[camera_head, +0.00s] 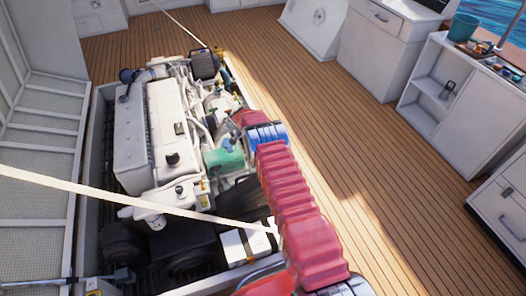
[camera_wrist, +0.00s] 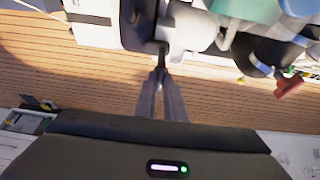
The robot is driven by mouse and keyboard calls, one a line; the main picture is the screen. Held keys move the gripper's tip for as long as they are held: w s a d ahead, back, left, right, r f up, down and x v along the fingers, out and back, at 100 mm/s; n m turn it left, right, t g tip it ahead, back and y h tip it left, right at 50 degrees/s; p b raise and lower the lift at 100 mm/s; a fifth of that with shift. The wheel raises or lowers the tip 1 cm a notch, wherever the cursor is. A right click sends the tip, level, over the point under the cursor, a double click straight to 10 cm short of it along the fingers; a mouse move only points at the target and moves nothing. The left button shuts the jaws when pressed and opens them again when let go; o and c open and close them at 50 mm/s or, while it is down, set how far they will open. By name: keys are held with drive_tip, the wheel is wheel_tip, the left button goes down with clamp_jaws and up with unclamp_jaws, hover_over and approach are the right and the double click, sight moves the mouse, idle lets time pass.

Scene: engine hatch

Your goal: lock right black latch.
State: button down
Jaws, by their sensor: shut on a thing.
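In the wrist view, my gripper (camera_wrist: 161,76) has its two long grey fingers close together, shut on a small dark piece (camera_wrist: 162,49) that appears to be the black latch. This piece sits beside a pale rounded engine part (camera_wrist: 187,30). Its exact shape and whether it is turned to locked are too small to tell. In the head view, my red arm reaches over the right side of the white engine (camera_head: 158,130). My fingertips and the latch are not distinguishable there.
The engine sits in an open hatch (camera_head: 98,165) in the plank deck (camera_head: 330,135). A teal part (camera_head: 224,158) lies close to my wrist. A pale rope (camera_head: 110,196) crosses in front. White cabinets (camera_head: 388,45) stand at the right. The deck between is clear.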

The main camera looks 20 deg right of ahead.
drive_tip(key=shift+a, duration=0.15)
idle(0.3)
drive_tip(key=c, duration=1.8)
unclamp_jaws()
drive_tip(key=shift+c, duration=0.2)
drive_tip(key=v, duration=1.3)
drive_tip(key=shift+r, duration=0.3)
drive_tip(key=shift+w, duration=0.1)
